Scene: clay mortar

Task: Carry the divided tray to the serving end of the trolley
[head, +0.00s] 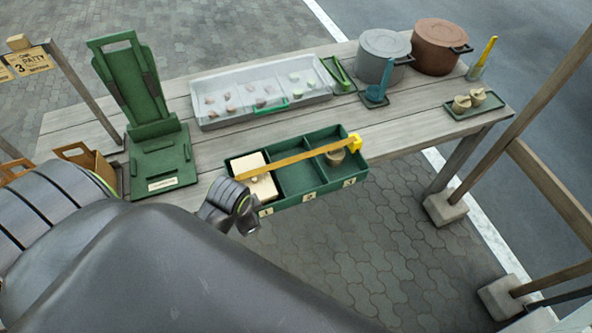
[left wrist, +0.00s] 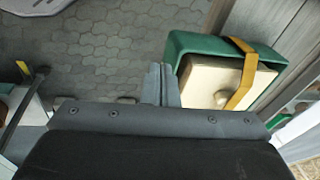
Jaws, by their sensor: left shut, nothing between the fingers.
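The divided tray (head: 310,190) is green, with three compartments numbered along its front side, and sits at the near edge of the wooden trolley top. A cream lidded box (head: 256,178) is in its left compartment. The middle one looks empty, and a small tan pot (head: 335,157) is in the right one. A yellow bar (head: 290,161) crosses over the top. My left gripper (head: 246,224) is beside the tray's near left corner. In the left wrist view its fingers (left wrist: 160,70) are shut and empty, close to the tray's end (left wrist: 185,42). My right gripper is not in view.
A clear bin (head: 262,112) with small pieces stands behind the tray. A green stand (head: 150,140) is left of it. Grey (head: 380,55) and brown (head: 440,45) pots are at the back right. A small green tray (head: 480,108) lies at the right end. Planks between are bare.

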